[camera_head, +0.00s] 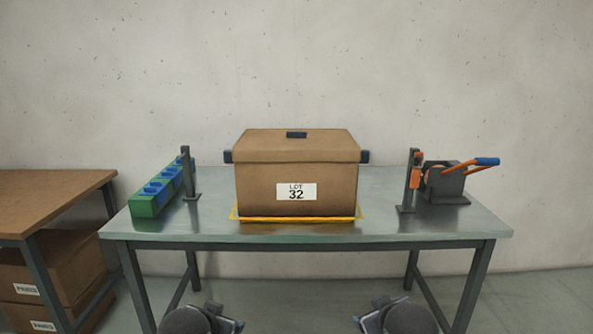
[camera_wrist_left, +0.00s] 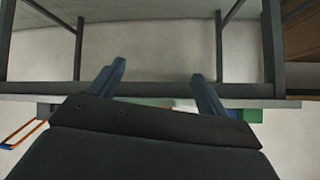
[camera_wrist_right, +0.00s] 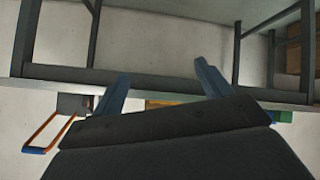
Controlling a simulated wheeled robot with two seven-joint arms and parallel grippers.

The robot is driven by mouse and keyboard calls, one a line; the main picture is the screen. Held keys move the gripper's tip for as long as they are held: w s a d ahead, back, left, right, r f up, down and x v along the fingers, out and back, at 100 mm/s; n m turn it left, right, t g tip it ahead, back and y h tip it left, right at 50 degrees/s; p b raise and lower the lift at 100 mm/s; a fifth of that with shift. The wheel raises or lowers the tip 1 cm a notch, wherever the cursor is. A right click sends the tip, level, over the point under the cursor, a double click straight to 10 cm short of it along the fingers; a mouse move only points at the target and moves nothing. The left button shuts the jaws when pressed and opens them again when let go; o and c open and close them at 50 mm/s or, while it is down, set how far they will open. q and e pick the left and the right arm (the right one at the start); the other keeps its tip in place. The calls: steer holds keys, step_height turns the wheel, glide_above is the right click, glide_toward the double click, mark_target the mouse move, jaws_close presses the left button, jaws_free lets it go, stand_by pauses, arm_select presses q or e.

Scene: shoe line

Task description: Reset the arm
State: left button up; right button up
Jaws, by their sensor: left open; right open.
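My left gripper (camera_wrist_left: 158,80) is open and empty. In the head view its arm shows at the bottom edge, left of the middle, in front of the table and below its top. My right gripper (camera_wrist_right: 160,78) is open and empty, and its arm shows at the bottom edge, right of the middle. Both wrist views show the table's underside and front edge beyond the fingers. Neither gripper touches anything. The fingertips are not clear in the head view.
A metal table (camera_head: 400,232) carries a lidded cardboard box (camera_head: 260,185) labelled LOT 32 inside a yellow outline (camera_head: 300,219). A green-blue block (camera_head: 145,204) stands left, and a grey device with orange handles (camera_head: 445,183) right.

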arm_select(q)
steer(key=s+d+f+g+p, duration=0.1)
steer(key=s+g+p, duration=0.1)
steer(key=s+p, duration=0.5)
steer(key=s+d+f+g+p, duration=0.1)
steer(key=s+g+p, duration=0.2)
steer(key=s+p, duration=0.4)
steer(key=s+d+f+n+g+h+p, duration=0.1)
steer(key=s+p, duration=0.6)
steer(key=s, duration=1)
steer(key=shift+s+d+f+g, duration=0.2)
steer(key=shift+s+d+g, duration=0.1)
steer(key=shift+g, duration=0.5)
arm_select(e)
steer(key=s+a+f+g, duration=0.1)
steer(key=s+g, duration=0.1)
steer(key=s, duration=0.8)
steer(key=s+a+f+m+g+y, duration=0.1)
steer(key=s+a+f+g, duration=0.1)
steer(key=s, duration=0.9)
steer(key=s+a+f+m+g, duration=0.1)
steer(key=s+g, duration=0.3)
steer(key=s, duration=0.7)
steer(key=shift+s+a+f, duration=0.15)
steer(key=shift+a+f, duration=0.15)
steer(key=shift+f, duration=0.1)
